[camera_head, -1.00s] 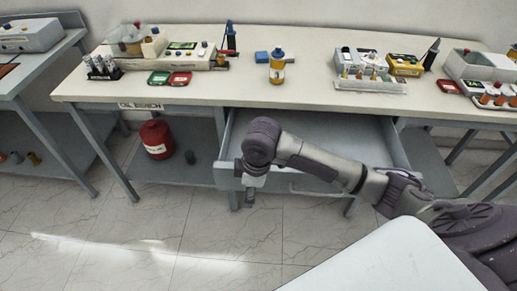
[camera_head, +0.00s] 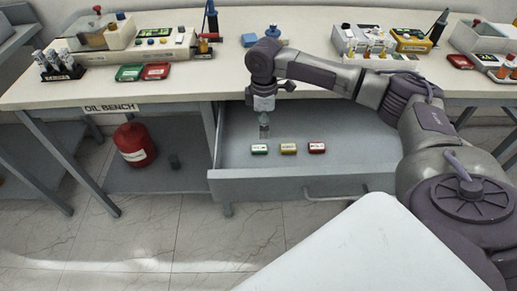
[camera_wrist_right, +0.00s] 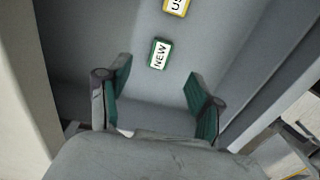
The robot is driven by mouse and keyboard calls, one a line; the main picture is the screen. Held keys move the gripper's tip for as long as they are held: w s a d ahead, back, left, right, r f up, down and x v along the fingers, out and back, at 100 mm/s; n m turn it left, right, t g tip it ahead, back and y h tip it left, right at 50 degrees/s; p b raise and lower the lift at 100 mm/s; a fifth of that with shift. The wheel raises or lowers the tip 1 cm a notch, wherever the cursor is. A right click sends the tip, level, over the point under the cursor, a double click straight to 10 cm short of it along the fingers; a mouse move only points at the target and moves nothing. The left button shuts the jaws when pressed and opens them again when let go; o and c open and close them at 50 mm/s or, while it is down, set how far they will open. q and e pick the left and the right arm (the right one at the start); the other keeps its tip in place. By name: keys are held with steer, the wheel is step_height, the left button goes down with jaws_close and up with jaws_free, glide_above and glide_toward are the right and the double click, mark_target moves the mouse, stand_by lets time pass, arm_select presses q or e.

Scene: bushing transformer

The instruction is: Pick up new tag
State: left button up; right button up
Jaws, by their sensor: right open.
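The green tag (camera_head: 260,149) lies in the open drawer (camera_head: 360,180). In the right wrist view the green tag (camera_wrist_right: 160,54) reads "NEW" and lies ahead of the gap between my fingers. My right gripper (camera_head: 265,131) hangs over the drawer, just above and behind the green tag in the head view. In the right wrist view my right gripper (camera_wrist_right: 156,101) is open, with green-lined fingers spread wide and nothing between them. My left gripper does not show.
A yellow tag (camera_head: 288,148) and a red tag (camera_head: 317,147) lie in the drawer to the right of the green one. The drawer walls stand around the tags. The bench top (camera_head: 130,92) above holds several devices. A red canister (camera_head: 134,144) stands on the lower shelf.

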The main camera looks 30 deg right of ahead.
mark_target(261, 148)
step_height(261, 148, down, 3)
steer(key=shift+w+f, duration=0.1)
steer(key=shift+w, duration=0.05)
steer(key=shift+a+f, duration=0.15)
steer(key=shift+f, duration=0.7)
step_height(261, 148, down, 4)
steer(key=shift+a+r, duration=0.15)
steer(key=shift+r, duration=0.05)
steer(key=shift+f, duration=0.25)
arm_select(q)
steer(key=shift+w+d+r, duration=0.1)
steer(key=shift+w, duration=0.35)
arm_select(e)
steer(key=c, duration=0.9)
